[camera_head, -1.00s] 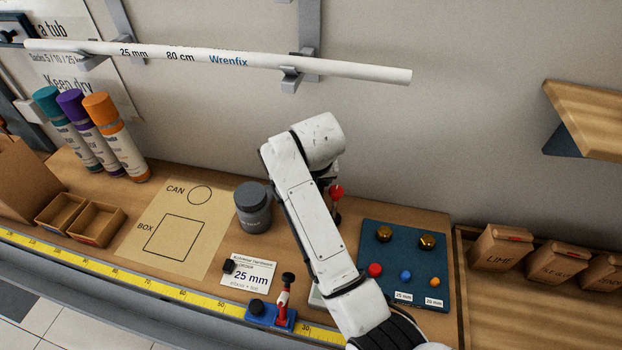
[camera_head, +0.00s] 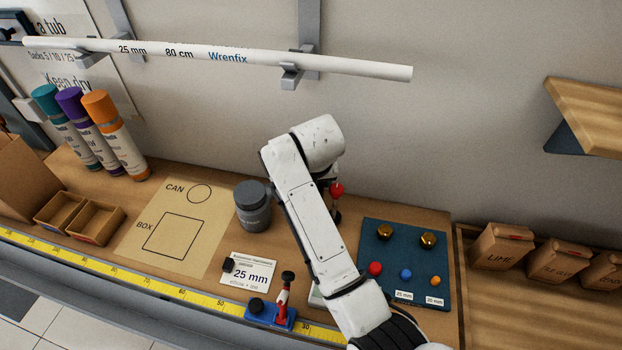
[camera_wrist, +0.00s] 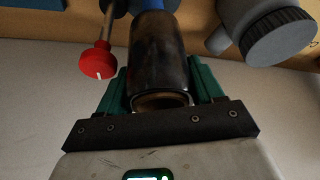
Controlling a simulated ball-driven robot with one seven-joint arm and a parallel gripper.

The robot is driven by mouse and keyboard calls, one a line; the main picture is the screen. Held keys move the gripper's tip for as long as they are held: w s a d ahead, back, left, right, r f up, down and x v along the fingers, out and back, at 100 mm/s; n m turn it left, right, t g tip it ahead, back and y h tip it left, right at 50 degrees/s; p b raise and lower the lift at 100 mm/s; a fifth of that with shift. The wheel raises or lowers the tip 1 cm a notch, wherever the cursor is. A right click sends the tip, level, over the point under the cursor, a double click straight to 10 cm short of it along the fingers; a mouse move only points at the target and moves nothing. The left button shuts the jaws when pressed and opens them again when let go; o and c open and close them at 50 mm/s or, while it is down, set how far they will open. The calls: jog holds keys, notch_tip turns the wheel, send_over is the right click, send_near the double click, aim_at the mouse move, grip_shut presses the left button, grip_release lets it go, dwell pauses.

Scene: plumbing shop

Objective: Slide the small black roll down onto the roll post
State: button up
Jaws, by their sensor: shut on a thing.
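The small black roll (camera_wrist: 158,48) is in the wrist view, between the green fingers of my gripper (camera_wrist: 158,84). My gripper is shut on it, and the roll's open near end shows a tan inner core. A blue part (camera_wrist: 149,4) shows just beyond the roll's far end. It may belong to the roll post, but I cannot tell, nor whether the roll is around it. A red knob on a metal rod (camera_wrist: 94,62) stands left of the roll. The red knob also shows in the head view (camera_head: 337,189), beside my arm, which hides my gripper and the roll there.
A grey lidded can (camera_head: 253,207) stands left of my arm. A blue board with coloured knobs (camera_head: 405,255) lies to the right. A blue stand with a red lever (camera_head: 271,314) and a 25 mm card (camera_head: 248,270) are in front. A white pipe (camera_head: 220,56) hangs above on brackets.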

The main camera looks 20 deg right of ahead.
jog(key=shift+f, duration=0.25)
jog(key=o, duration=1.2)
jog(key=shift+o, duration=0.2)
jog(key=shift+d+f, duration=0.15)
jog(key=shift+d, duration=0.1)
jog(key=shift+s, duration=0.1)
jog(key=b+v, duration=0.2)
jog(key=v, duration=0.9)
jog(key=shift+a, duration=0.4)
jog(key=shift+a, duration=0.1)
